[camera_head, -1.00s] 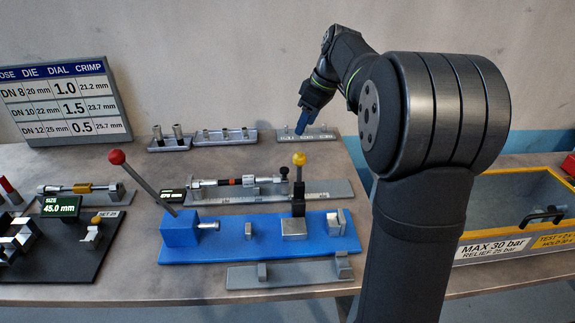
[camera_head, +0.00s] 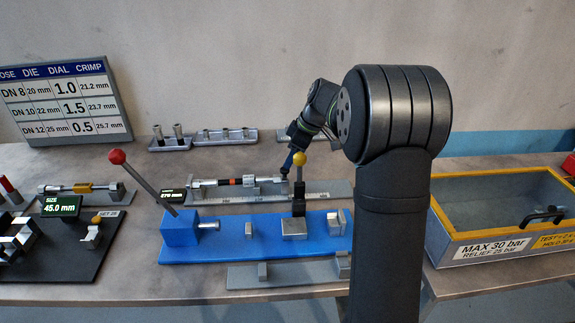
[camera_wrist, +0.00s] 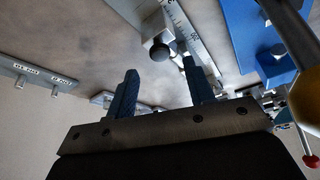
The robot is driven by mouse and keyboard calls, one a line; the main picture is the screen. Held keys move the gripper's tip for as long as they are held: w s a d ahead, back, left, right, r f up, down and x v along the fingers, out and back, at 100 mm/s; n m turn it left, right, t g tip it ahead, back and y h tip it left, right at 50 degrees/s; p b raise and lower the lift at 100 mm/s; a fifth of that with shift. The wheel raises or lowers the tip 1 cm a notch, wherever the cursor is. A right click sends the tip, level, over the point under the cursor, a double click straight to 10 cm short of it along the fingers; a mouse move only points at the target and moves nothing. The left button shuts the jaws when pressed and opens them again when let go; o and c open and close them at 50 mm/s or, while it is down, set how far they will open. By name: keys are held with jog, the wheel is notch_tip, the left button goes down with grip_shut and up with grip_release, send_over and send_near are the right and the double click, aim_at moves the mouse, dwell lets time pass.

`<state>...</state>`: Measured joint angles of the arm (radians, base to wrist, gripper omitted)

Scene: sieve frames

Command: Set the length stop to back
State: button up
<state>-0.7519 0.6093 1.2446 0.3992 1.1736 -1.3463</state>
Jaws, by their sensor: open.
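The length stop appears to be a grey block with a round black knob (camera_wrist: 159,52) on the scaled rail (camera_head: 330,188) behind the blue fixture. In the wrist view the knob lies just ahead of the gap between my fingers, apart from both. My gripper (camera_wrist: 160,80) is open with nothing between its blue fingers. A hose piece with a red band (camera_head: 230,182) lies along the rail.
The yellow ball (camera_head: 299,158) stands close in front of my gripper and shows large at the right in the wrist view (camera_wrist: 304,100). The blue fixture (camera_head: 255,247) carries a red-knobbed lever (camera_head: 117,157). Small trays (camera_head: 222,137) stand at the back. A yellow-rimmed tank (camera_head: 500,185) is at right.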

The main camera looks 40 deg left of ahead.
aim_at(285, 180)
jog(key=shift+x, duration=2.25)
jog(key=shift+r, duration=0.1)
jog(key=shift+c, duration=0.3)
grip_shut()
